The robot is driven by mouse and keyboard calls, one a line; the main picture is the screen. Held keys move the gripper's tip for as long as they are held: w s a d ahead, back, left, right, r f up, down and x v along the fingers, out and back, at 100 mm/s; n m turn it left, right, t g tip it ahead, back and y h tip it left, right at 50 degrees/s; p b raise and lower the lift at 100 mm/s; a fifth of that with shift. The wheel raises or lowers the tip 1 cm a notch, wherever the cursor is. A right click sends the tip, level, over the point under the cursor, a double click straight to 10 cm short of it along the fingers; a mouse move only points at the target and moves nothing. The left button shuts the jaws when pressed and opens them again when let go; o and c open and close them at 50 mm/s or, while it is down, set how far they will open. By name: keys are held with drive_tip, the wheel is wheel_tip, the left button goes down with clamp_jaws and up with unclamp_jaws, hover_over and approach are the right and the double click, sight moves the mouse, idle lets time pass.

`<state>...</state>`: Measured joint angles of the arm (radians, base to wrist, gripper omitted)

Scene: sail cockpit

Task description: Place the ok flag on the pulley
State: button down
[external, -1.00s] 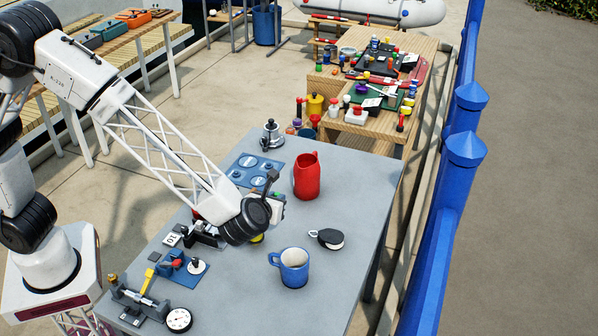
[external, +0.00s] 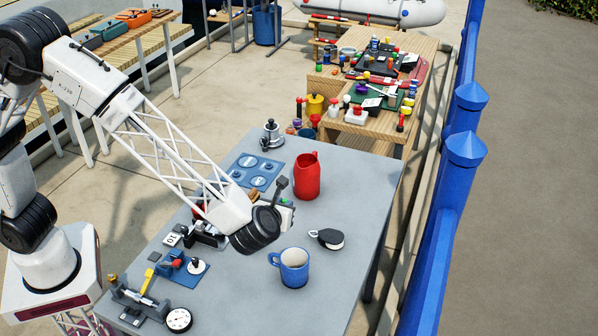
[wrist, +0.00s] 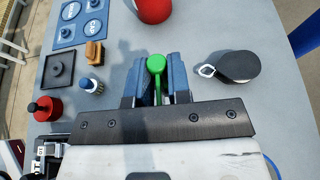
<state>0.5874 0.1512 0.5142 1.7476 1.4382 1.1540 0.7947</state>
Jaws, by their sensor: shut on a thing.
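My gripper (wrist: 157,63) has its two blue fingers shut on a green, round-headed piece, apparently the ok flag (wrist: 157,66). Its lower part is hidden between the fingers, and I see no lettering on it. The pulley (wrist: 237,66) lies on the grey table to the right of my gripper in the wrist view. It has a dark rounded body with a pale edge and a small metal eye at its left end. The pulley (external: 328,239) also shows right of my wrist in the external view, apart from it. My fingertips are hidden there behind the wrist.
A red jug (external: 307,176) stands behind the pulley and a blue mug (external: 291,268) in front of it. A blue panel with round discs (external: 256,171), a tan block (wrist: 94,53) and small devices (external: 180,268) lie to the left. The table (external: 362,215) is clear around the pulley.

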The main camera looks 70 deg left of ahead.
drive_tip(key=w+d, duration=0.1)
drive_tip(key=w, duration=0.3)
drive_tip(key=w+d+f, duration=0.1)
drive_tip(key=w+d, duration=0.1)
drive_tip(key=w, duration=0.2)
drive_tip(key=w+d, duration=0.1)
drive_tip(key=w, duration=0.3)
drive_tip(key=shift+w+d+f, duration=0.1)
drive_tip(key=shift+d+f, duration=0.05)
drive_tip(key=shift+d, duration=0.25)
drive_tip(key=shift+f, duration=1.75)
drive_tip(key=shift+f, duration=0.15)
drive_tip(key=c, duration=1.1)
unclamp_jaws()
drive_tip(key=shift+o, duration=0.2)
drive_tip(key=v, duration=1.2)
